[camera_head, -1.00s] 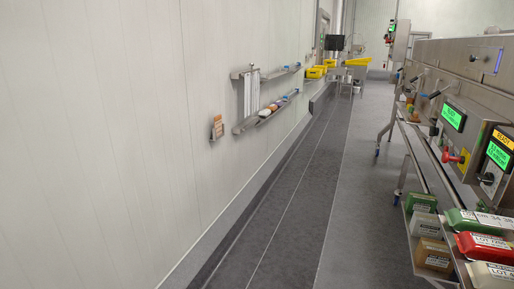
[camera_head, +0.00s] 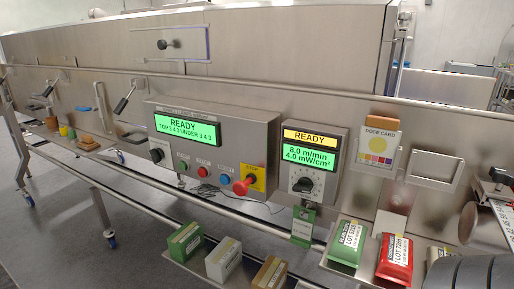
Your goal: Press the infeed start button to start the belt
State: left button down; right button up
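A grey control box (camera_head: 222,132) is mounted on the front of the steel tunnel. Its green screen (camera_head: 187,130) reads READY. The button labels are too small to read, so I cannot tell which one is marked infeed start. Neither of my grippers shows clearly in view.
A second box (camera_head: 313,163) with a READY screen and dial stands to the right. A dose card (camera_head: 379,150) hangs further right. A rail runs along the tunnel front. Green (camera_head: 349,240) and red (camera_head: 395,256) packs and several smaller blocks sit below. Open floor shows at left.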

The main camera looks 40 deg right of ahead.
aim_at(182, 166)
jog(key=z, duration=0.95)
jog(key=i, duration=0.85)
jog(key=z, duration=0.7)
